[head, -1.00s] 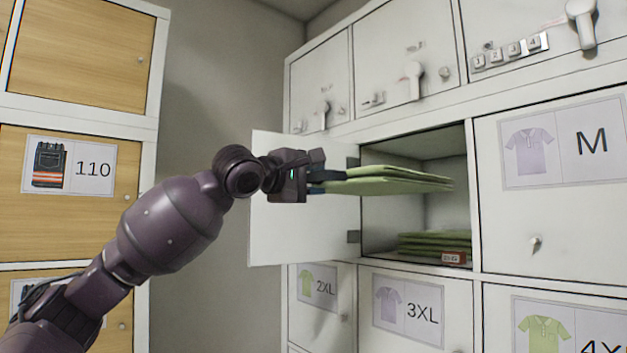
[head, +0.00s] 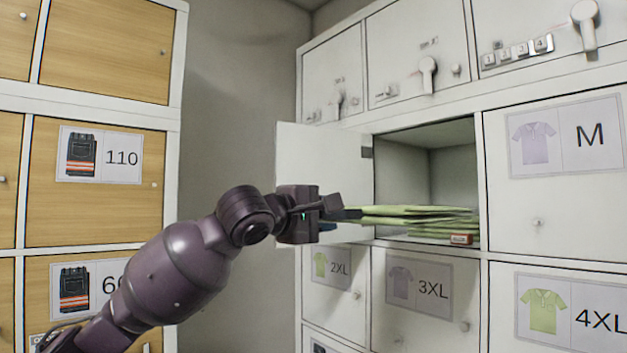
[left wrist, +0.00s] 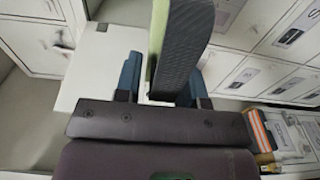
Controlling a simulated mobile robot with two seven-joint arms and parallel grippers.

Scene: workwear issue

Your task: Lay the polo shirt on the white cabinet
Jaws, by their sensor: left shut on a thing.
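My left gripper (head: 345,213) is shut on the edge of a folded light green polo shirt (head: 400,211). The shirt lies flat and reaches from the fingers into an open compartment of the white lockers (head: 380,244), just above a stack of green folded shirts (head: 445,232). I cannot tell whether it touches the stack. No separate low white cabinet can be made out. My right gripper is not in view.
The compartment's white door (head: 325,165) stands open to the left, behind my gripper. Wood-fronted lockers (head: 100,60) stand at left, with a grey wall between.

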